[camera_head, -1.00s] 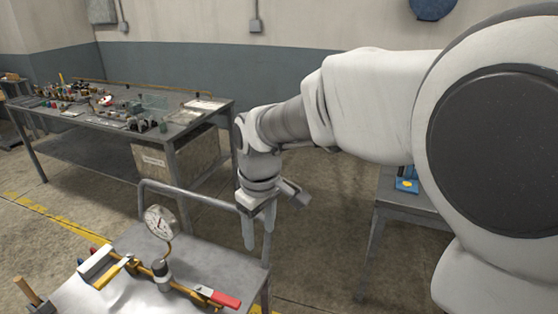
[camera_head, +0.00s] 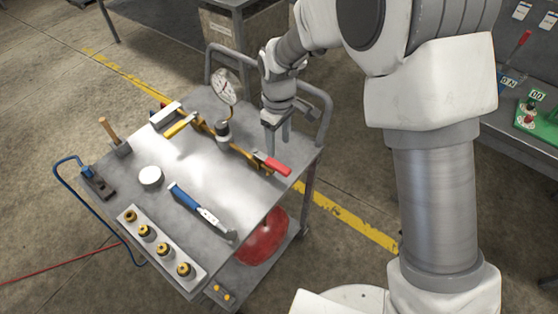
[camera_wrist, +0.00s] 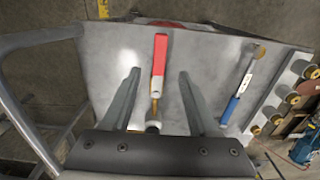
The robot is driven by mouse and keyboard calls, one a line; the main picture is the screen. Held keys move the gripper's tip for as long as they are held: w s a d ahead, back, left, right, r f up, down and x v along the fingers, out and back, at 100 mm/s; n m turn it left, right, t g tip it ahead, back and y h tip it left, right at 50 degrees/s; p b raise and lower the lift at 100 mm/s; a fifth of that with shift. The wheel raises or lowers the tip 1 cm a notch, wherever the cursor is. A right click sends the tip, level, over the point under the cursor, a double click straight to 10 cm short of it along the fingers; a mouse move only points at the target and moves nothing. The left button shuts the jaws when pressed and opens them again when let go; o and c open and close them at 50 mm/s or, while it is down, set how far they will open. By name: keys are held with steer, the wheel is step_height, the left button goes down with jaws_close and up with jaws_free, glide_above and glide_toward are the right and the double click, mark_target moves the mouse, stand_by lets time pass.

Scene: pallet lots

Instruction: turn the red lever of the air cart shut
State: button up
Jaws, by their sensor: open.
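The air cart (camera_head: 200,165) has a brass pipe (camera_head: 203,123) across its grey top, with a round gauge (camera_head: 223,87) standing on it. The red lever (camera_head: 272,163) lies at the pipe's right end, roughly along the pipe. My gripper (camera_head: 277,143) points down just behind the lever in the head view, open and empty. In the wrist view the red lever (camera_wrist: 159,52) shows between and beyond the tips of the two spread fingers.
The cart's tubular handle (camera_head: 325,105) rises close behind my gripper. A red tank (camera_head: 264,238) sits below. A bench (camera_head: 500,125) stands at right.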

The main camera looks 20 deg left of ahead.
mark_target(279, 165)
step_height(279, 165, down, 9)
stand_by(0.3)
jaws_close()
stand_by(0.3)
stand_by(1.1)
